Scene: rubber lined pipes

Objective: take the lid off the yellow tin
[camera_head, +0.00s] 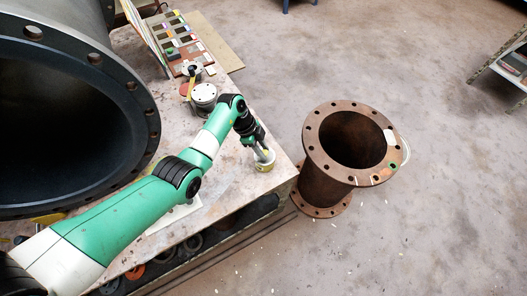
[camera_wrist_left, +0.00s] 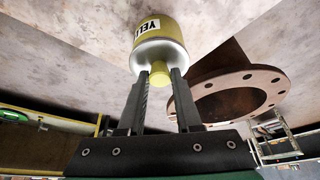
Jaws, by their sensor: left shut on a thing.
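The yellow tin (camera_head: 265,166) is near the right edge of the worktable in the head view. In the left wrist view the yellow tin (camera_wrist_left: 155,28) has a white label with black letters, partly cut off. Its pale lid (camera_wrist_left: 158,53) sits on it and has a small yellow knob (camera_wrist_left: 159,79). My left gripper (camera_head: 260,152) comes from above onto the lid. In the left wrist view the fingers of my left gripper (camera_wrist_left: 160,74) are shut on the knob. No gap shows between lid and tin. My right gripper is not in view.
The worktable (camera_head: 225,170) has free room around the tin. A white-topped canister (camera_head: 203,95) and a board of samples (camera_head: 184,42) are farther back. A rusty flanged pipe (camera_head: 318,185) stands on the floor just right of the table. A large dark pipe (camera_head: 135,90) fills the left.

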